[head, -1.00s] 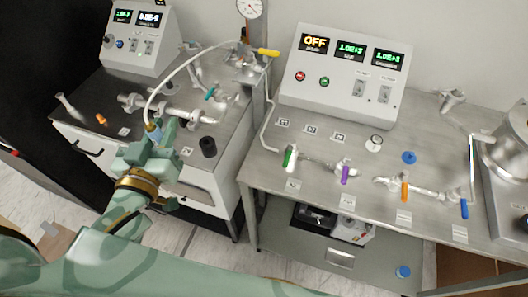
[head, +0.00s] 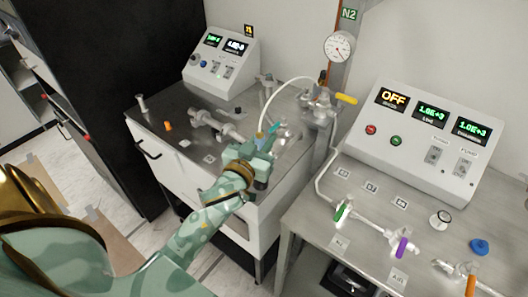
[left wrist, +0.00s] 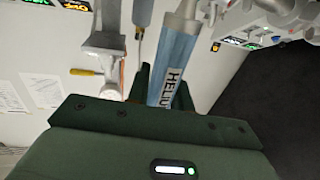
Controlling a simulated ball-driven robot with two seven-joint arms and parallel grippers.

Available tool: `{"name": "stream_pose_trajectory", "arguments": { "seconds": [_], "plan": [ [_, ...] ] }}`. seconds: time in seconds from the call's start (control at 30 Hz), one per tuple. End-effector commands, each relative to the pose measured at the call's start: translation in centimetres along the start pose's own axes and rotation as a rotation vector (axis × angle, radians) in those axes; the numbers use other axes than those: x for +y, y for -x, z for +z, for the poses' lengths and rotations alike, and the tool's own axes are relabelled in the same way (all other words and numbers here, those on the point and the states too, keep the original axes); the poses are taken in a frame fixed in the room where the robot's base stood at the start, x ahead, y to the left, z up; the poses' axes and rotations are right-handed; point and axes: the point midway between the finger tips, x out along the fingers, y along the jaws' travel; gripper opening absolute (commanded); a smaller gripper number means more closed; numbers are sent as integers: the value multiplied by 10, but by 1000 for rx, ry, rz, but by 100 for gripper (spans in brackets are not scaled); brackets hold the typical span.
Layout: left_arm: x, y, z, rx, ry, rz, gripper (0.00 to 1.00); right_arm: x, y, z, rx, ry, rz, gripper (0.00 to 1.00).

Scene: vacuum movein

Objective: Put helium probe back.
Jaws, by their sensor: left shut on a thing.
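My left gripper (head: 258,148) is shut on the helium probe (head: 260,136), over the front right part of the left cart's top. A white hose (head: 268,100) arches from the probe to the valve fittings at the right. A black cylinder (head: 260,184) shows just below the gripper, partly hidden by it. The probe's tip is hidden in the head view. My right gripper is not in view.
The left cart (head: 150,130) carries metal pipe fittings (head: 215,125) and a display box (head: 222,60). A gauge (head: 339,46) and a yellow-handled valve (head: 345,99) stand by the post. The right table holds a control box (head: 425,140) and colored valves.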

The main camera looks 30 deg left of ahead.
Motion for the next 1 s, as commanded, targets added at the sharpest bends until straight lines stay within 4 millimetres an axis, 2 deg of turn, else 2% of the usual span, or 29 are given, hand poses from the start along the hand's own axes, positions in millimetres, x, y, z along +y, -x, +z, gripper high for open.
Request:
{"name": "stream_pose_trajectory", "arguments": {
  "seconds": [0.03,0.17,0.47,0.77,0.8,0.83,1.0],
  "plan": [
    [0,-2,15,-7,0,0,0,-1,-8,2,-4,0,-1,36],
    [0,-1,34,-7,0,-1,0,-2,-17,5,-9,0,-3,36],
    [0,-1,34,-3,1,0,0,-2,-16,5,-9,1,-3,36],
    [0,-1,44,-5,1,-1,0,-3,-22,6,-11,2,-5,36],
    [0,-1,42,-5,0,0,33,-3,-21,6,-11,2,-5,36],
    [0,-1,42,-5,0,0,41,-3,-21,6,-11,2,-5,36],
    [0,-1,42,-4,0,0,44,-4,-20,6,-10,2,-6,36]
  ]
}}
